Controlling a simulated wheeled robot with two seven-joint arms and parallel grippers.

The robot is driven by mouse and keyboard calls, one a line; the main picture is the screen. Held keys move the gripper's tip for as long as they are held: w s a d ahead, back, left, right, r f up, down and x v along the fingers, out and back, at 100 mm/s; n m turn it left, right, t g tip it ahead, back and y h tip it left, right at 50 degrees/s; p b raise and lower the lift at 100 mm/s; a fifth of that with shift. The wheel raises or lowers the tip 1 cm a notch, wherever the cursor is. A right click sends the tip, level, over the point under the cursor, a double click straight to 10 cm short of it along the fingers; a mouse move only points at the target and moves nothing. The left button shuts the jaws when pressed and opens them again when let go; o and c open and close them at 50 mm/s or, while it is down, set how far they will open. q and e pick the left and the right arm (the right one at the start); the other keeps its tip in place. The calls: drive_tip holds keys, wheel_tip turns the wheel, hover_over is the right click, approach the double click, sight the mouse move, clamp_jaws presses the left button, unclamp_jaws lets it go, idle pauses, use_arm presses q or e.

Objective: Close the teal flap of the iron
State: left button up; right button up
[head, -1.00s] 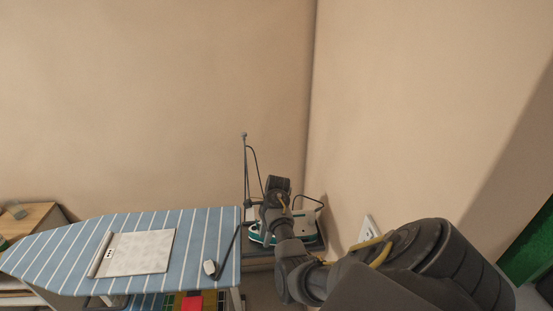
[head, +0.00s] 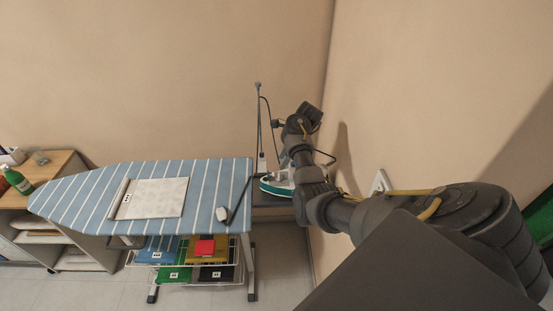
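The iron (head: 277,185), white with a teal base edge, sits on a grey stand at the right end of the ironing board, near the room corner. My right arm reaches in from the lower right and hides the iron's right part. My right gripper (head: 311,113) is raised above and behind the iron, apart from it, near the wall. It is dark and small, and its fingers cannot be made out. The teal flap cannot be told apart from the iron's teal trim. My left gripper is not in view.
The blue striped ironing board (head: 90,192) carries a folded light cloth (head: 158,198). A thin pole (head: 259,125) with a cable stands behind the iron. A rack with folded clothes (head: 204,247) is below the board. A wooden shelf with a green bottle (head: 17,180) stands left. A wall socket (head: 379,183) is at right.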

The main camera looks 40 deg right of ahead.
sight(276, 177)
drive_tip(key=x, duration=0.5)
drive_tip(key=shift+w+a+f, duration=0.1)
drive_tip(key=shift+a+f, duration=0.1)
drive_tip(key=shift+a, duration=0.15)
drive_tip(key=shift+w+f+p, duration=0.1)
drive_tip(key=shift+f+p, duration=0.2)
drive_tip(key=shift+f, duration=0.3)
drive_tip(key=shift+a, duration=0.1)
clamp_jaws()
